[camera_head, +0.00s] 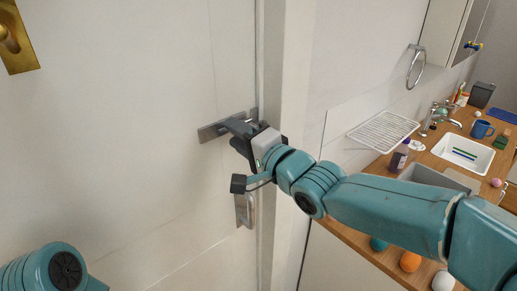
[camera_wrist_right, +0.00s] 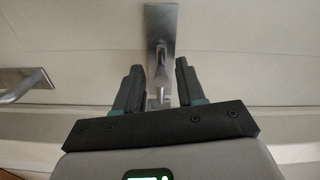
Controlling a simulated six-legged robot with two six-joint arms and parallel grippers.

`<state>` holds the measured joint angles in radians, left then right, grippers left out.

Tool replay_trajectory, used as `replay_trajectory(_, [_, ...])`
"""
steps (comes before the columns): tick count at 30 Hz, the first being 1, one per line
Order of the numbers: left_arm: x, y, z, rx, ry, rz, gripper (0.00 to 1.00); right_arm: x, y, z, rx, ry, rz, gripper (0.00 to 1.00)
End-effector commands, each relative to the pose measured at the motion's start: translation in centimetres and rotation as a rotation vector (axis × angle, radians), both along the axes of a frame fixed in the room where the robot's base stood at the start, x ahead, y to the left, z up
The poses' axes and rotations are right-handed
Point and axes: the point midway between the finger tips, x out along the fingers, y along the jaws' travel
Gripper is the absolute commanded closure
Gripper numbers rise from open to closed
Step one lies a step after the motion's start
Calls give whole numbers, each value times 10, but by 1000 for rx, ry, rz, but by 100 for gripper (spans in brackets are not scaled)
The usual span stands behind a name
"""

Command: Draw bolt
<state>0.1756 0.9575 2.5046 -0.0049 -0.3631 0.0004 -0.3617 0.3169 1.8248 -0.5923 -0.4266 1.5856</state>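The bolt (camera_head: 212,132) is a flat metal plate with a sliding bar, mounted across the white door near the frame. In the right wrist view the bolt (camera_wrist_right: 161,28) runs from the top down between my fingers, with a small knob or bar end in the gap. My right gripper (camera_head: 236,128) is at the bolt in the head view and covers its middle. In the right wrist view, the right gripper (camera_wrist_right: 158,72) is open, with a finger on each side of the bar and visible gaps. My left arm shows only as a teal link at lower left; its gripper is outside the picture.
A metal pull handle (camera_head: 246,209) sits below the bolt, close to my right wrist. A brass plate with a handle (camera_head: 14,38) is at upper left. The door frame (camera_head: 287,75) stands beside the bolt. A wooden counter (camera_head: 432,160) with a sink (camera_head: 463,153) lies to the right.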

Motion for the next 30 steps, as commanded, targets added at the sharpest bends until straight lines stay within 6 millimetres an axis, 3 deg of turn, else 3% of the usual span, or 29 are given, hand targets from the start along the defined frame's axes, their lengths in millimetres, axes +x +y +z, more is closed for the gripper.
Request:
replay_trajectory(6, [0,0,-14,0,0,1,63,-41,-30,-1,1,-4,-3,61])
replay_trajectory(16, [0,0,-15,0,0,0,63,-107,-76,2,-3,-5,-2,61])
replay_trajectory(21, [0,0,-13,0,0,0,63,-123,-87,2,-3,-3,0,61])
replay_trajectory(30, [0,0,-13,0,0,0,63,-127,-89,1,-3,-1,2,61])
